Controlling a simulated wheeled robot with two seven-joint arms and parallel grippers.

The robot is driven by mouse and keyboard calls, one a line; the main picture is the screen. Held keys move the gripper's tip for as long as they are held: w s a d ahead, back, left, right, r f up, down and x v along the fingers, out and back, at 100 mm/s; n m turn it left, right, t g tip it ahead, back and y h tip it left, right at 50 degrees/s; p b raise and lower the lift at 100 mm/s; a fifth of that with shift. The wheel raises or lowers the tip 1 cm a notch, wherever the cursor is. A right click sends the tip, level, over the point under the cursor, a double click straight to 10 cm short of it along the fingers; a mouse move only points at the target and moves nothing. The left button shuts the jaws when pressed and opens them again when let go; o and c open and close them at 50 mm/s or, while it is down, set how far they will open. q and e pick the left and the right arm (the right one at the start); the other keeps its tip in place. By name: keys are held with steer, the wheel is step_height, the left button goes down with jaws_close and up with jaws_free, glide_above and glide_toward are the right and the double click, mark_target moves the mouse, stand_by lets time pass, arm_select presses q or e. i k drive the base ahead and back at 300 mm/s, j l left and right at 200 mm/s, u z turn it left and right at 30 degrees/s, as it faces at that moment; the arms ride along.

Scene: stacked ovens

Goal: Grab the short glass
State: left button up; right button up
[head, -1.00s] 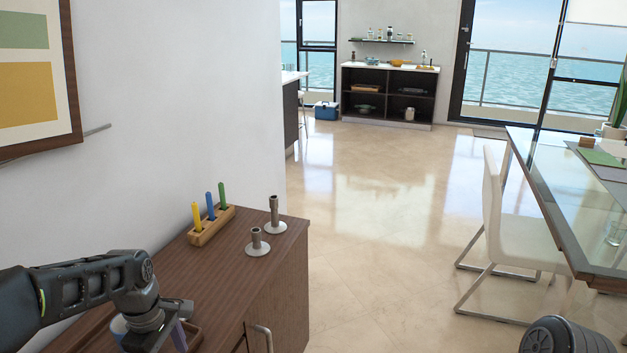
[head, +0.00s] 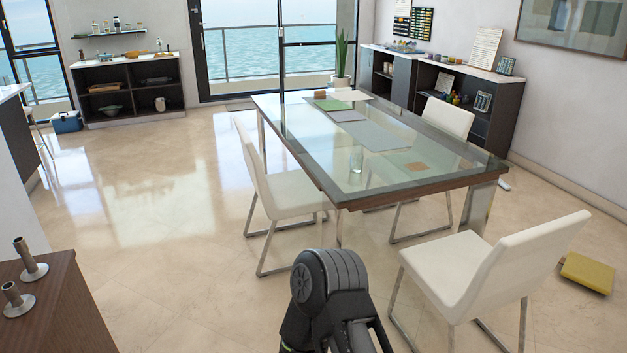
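A small clear glass (head: 356,159) stands upright on the glass-topped dining table (head: 440,182), near its left long edge. It is see-through and small in the picture, so its exact height is hard to judge. My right arm rises at the bottom middle, in front of the table and well short of the glass. Its gripper does not show. My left arm and gripper are out of the view.
White chairs stand at the table's left side (head: 275,185), far side (head: 450,117) and near end (head: 485,265). A wooden cabinet (head: 60,300) with two candle holders is at the lower left. Open floor lies left of the table.

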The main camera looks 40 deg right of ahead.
mark_target(355, 159)
steer(key=i+j, duration=0.4)
steer(key=j+z, duration=0.1)
steer(key=z, duration=1.55)
